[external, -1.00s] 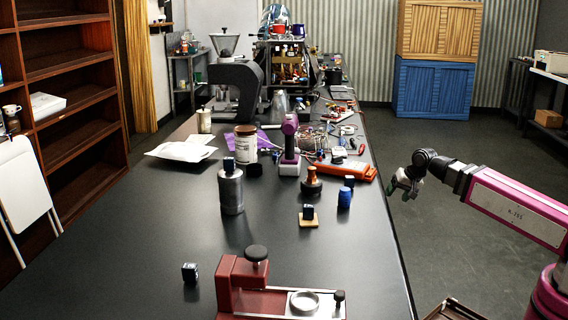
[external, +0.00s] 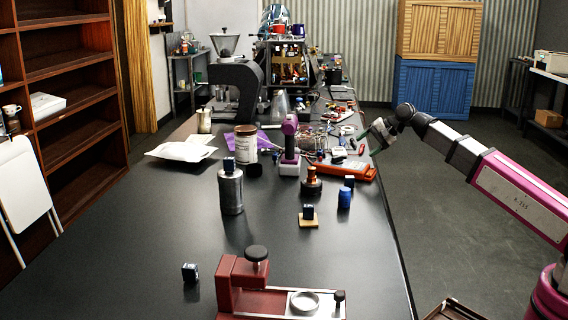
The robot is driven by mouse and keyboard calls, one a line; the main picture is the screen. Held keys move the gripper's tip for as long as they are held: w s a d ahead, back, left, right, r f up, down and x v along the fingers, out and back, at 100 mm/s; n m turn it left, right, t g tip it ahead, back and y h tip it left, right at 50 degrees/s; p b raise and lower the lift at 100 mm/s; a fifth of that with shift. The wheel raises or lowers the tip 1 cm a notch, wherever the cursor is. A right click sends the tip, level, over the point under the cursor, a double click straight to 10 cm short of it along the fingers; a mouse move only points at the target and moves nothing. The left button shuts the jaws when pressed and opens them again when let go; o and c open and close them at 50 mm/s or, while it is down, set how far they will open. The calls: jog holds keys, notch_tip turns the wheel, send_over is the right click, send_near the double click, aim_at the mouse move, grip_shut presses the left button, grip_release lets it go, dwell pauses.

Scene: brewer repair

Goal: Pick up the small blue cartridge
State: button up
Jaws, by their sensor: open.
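A dark blue block (external: 308,211) sits on a small wooden pad (external: 309,222). My gripper (external: 369,142) is open and empty, near the table's right edge, beyond and above these pieces.
A red press-like fixture (external: 257,285) stands at the front. A purple tool (external: 290,140), a labelled jar (external: 246,144), an orange device (external: 345,170) and tangled wires (external: 317,141) fill the middle. A grinder (external: 235,85) stands further back.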

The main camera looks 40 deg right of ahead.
aim_at(346, 188)
jog(key=w+a+r+y, duration=0.3)
jog(key=w+a+r, duration=0.1)
jog(key=w+r, duration=0.35)
jog(key=s+a+f+m+g+y, duration=0.1)
jog(key=s+a, duration=0.1)
jog(key=s, duration=0.1)
jog(key=s+a+f+m+g+y, duration=0.1)
jog(key=s+a+g, duration=0.1)
jog(key=s+a, duration=0.1)
jog(key=s+a+f+m+g+y, duration=0.1)
jog(key=s+a+f+g, duration=0.1)
jog(key=s, duration=0.1)
jog(key=shift+s+a, duration=0.25)
jog(key=shift+a, duration=0.1)
jog(key=s+a+f+g, duration=0.1)
jog(key=s+g, duration=0.1)
jog(key=s, duration=0.1)
jog(key=s+a+f+m+g, duration=0.1)
jog(key=s+a, duration=0.1)
jog(key=s, duration=0.1)
jog(key=s+a+m+g+y, duration=0.1)
jog(key=s+g, duration=0.1)
jog(key=s, duration=0.1)
jog(key=shift+s+a+f+g, duration=0.3)
jog(key=shift+a+f, duration=0.1)
jog(key=x, duration=1)
jog(key=shift+s+a, duration=0.25)
jog(key=shift+a, duration=0.1)
jog(key=c, duration=1)
